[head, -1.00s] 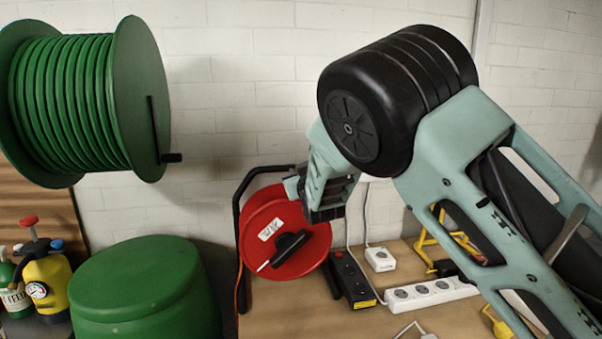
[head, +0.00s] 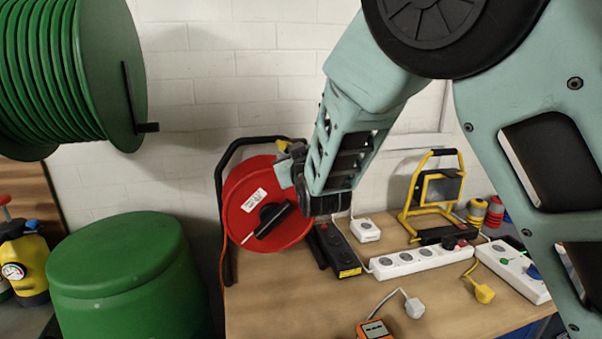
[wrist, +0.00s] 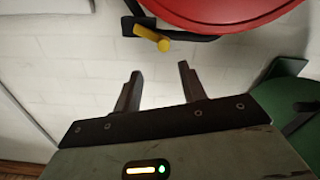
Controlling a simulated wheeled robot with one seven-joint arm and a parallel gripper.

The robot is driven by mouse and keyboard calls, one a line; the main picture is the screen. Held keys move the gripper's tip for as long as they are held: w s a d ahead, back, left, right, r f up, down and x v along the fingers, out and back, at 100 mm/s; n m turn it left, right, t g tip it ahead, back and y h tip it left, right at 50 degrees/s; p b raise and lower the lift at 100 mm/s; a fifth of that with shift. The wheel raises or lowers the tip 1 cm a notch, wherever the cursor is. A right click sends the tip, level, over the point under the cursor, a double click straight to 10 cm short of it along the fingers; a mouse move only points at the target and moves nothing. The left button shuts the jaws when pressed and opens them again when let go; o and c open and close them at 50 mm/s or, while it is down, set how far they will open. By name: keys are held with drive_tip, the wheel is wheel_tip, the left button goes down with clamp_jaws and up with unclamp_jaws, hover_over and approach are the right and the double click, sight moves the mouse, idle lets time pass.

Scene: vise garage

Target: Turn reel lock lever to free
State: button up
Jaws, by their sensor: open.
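The red cable reel (head: 240,205) stands upright in a black tube frame (head: 222,175) on the bench, with a black handle on its face. A yellow lever (head: 296,142) shows at the upper right of the frame, partly hidden by my gripper. In the wrist view the yellow lever (wrist: 152,38) has a round end and sits on the black frame bar beside the red reel (wrist: 225,12). My gripper (wrist: 158,75) is open and empty, with the lever beyond its fingertips and apart from them. In the head view my gripper (head: 284,160) is beside the reel's upper right rim.
A green hose reel (head: 110,75) hangs at the left above a green lidded drum (head: 120,265). Power strips (head: 420,260), a black socket box (head: 338,250) and a yellow work lamp (head: 435,195) stand on the bench at the right. The white brick wall is close behind.

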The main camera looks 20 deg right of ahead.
drive_tip(key=s+b, duration=0.1)
drive_tip(key=s, duration=0.6)
drive_tip(key=shift+s, duration=0.3)
drive_tip(key=s+a+f+n+g+y, duration=0.1)
drive_tip(key=s+a+f+g+y, duration=0.1)
drive_tip(key=s+a+f+g, duration=0.35)
drive_tip(key=s+a+f+n+g+y, duration=0.1)
drive_tip(key=s+a+f+g+y, duration=0.1)
drive_tip(key=s+f+g, duration=0.55)
drive_tip(key=s+d+n+g+h, duration=0.1)
drive_tip(key=s+d+g, duration=0.1)
drive_tip(key=s, duration=0.9)
drive_tip(key=s+d+n+g+h, duration=0.1)
drive_tip(key=s+d+g+h, duration=0.1)
drive_tip(key=s, duration=0.9)
drive_tip(key=shift+d+f+g, duration=0.25)
drive_tip(key=shift+d+g, duration=0.25)
drive_tip(key=shift+d, duration=0.3)
